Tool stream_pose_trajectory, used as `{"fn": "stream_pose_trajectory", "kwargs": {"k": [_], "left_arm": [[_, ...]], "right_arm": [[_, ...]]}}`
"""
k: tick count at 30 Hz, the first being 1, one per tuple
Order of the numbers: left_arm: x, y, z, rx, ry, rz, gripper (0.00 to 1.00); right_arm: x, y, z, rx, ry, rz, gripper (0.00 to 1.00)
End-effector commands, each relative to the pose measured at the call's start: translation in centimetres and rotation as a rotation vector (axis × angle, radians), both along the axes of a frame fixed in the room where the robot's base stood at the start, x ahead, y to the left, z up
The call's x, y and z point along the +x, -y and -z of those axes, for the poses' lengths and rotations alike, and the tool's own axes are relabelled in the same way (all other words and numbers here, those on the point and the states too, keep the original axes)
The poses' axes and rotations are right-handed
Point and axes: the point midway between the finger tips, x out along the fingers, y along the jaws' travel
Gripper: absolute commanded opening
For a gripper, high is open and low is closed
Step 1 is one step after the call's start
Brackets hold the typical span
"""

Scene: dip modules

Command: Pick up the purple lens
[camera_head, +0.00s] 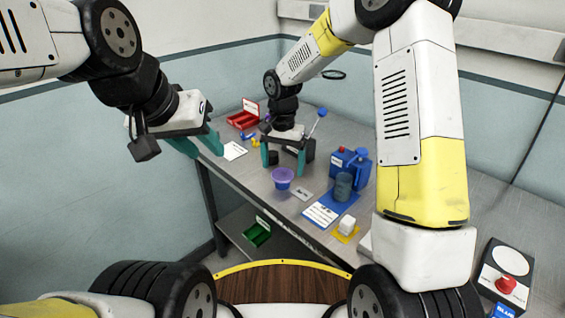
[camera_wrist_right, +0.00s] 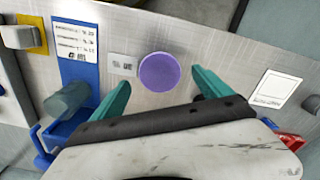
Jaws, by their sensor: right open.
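The purple lens (camera_head: 283,178) is a round purple piece near the front edge of the grey table in the head view. In the right wrist view the purple lens (camera_wrist_right: 159,72) shows as a disc from above, between and slightly beyond the fingertips. My right gripper (camera_head: 283,160) is open and empty, just behind and above the lens in the head view. Its teal fingers also show in the right wrist view (camera_wrist_right: 160,82), apart from the lens on both sides. My left gripper (camera_head: 198,146) hangs off the table's left end, fingers apart and empty.
A small label card (camera_head: 302,194) lies beside the lens. To its right are a blue mat (camera_head: 343,199) with a grey-blue cylinder (camera_head: 343,186), and a white block (camera_head: 347,225) on a yellow pad. Blue containers (camera_head: 356,166) stand behind. A red bin (camera_head: 243,119) is far left.

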Motion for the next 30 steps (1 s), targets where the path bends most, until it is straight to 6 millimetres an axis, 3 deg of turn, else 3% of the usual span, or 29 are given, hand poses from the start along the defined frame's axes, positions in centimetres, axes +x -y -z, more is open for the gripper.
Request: {"fn": "stream_pose_trajectory", "kwargs": {"k": [4,12,22,30], "left_arm": [[0.0,0.0,0.0,0.0,0.0,0.0,0.36],[0.0,0.0,0.0,0.0,0.0,0.0,0.36],[0.0,0.0,0.0,0.0,0.0,0.0,0.36],[0.0,0.0,0.0,0.0,0.0,0.0,0.36]], "right_arm": [[-0.1,-0.1,1.5,0.0,0.0,-0.002,0.89],[0.0,-0.1,1.7,0.001,0.001,-0.002,0.87],[0.0,-0.1,1.7,0.001,0.001,-0.002,0.24],[0.0,-0.1,1.5,0.001,0.001,-0.002,0.24]]}}
